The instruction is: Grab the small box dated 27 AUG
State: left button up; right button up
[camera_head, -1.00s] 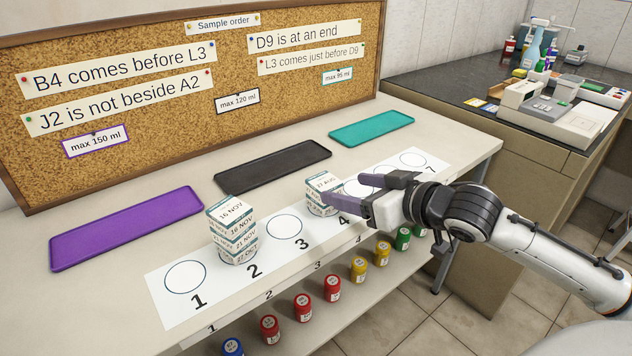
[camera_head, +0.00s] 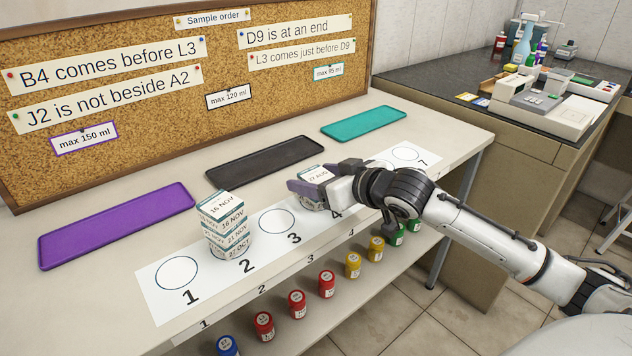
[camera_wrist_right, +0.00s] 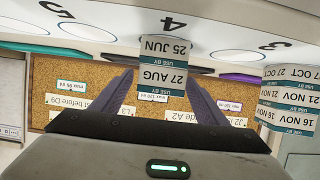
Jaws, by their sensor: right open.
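The small white box dated 27 AUG (camera_head: 313,173) is on top of a short stack at place 4 of the numbered strip. In the right wrist view the 27 AUG box (camera_wrist_right: 163,77) sits above a box dated 25 JUN (camera_wrist_right: 165,47). My right gripper (camera_head: 316,184) is open, with its purple fingers on either side of the stack at the 27 AUG box. In the right wrist view the box lies between the fingers, with a gap showing at each side. My left gripper is out of view.
A taller stack of dated boxes (camera_head: 229,225) stands at place 2, left of my right gripper. Purple (camera_head: 118,226), black (camera_head: 265,160) and teal (camera_head: 363,121) trays lie behind the strip. Several capped bottles (camera_head: 327,284) stand on the shelf below. Places 1 and 3 are clear.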

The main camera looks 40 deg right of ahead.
jog(key=c, duration=1.1)
